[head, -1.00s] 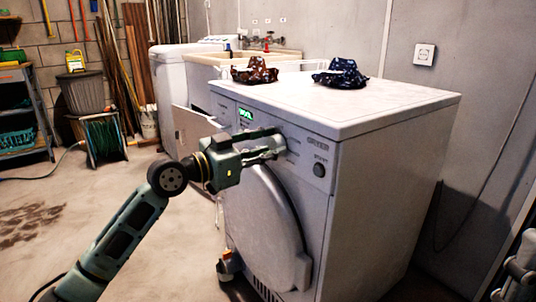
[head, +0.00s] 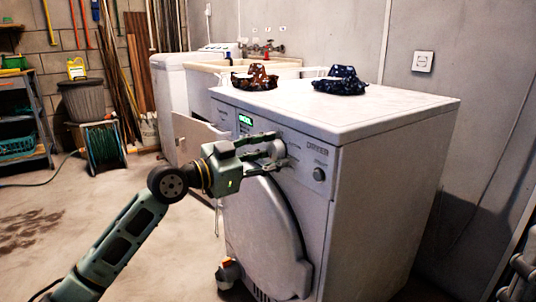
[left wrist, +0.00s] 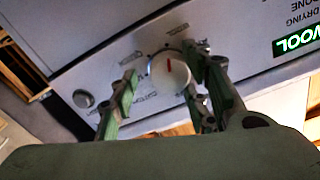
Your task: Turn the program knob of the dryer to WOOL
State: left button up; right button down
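The white dryer (head: 375,160) stands in the middle of the head view. Its round program knob (left wrist: 168,72) is silver with a red mark, and sits on the front panel. The small green display (left wrist: 298,40) reads WOOL; it also shows in the head view (head: 246,120). My left gripper (head: 284,149) is at the panel with its fingers spread on either side of the knob. In the left wrist view, the left finger is apart from the knob; the right finger is very close to it, and contact is unclear. My right gripper is not seen.
A small round button (head: 319,174) is on the panel right of the knob. Two patterned cloth items (head: 341,80) lie at the dryer top's back edge. A sink (head: 205,75) stands behind. The floor (head: 115,200) at left is mostly clear.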

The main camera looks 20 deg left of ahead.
pick_arm(q)
jog(key=shift+w, duration=0.1)
dwell(0.3)
jog(key=shift+s+a+f, duration=0.1)
jog(key=shift+s+a, duration=0.25)
jog(key=shift+a, duration=0.1)
jog(key=shift+v, duration=5.45)
jog(key=shift+s+d, duration=0.1)
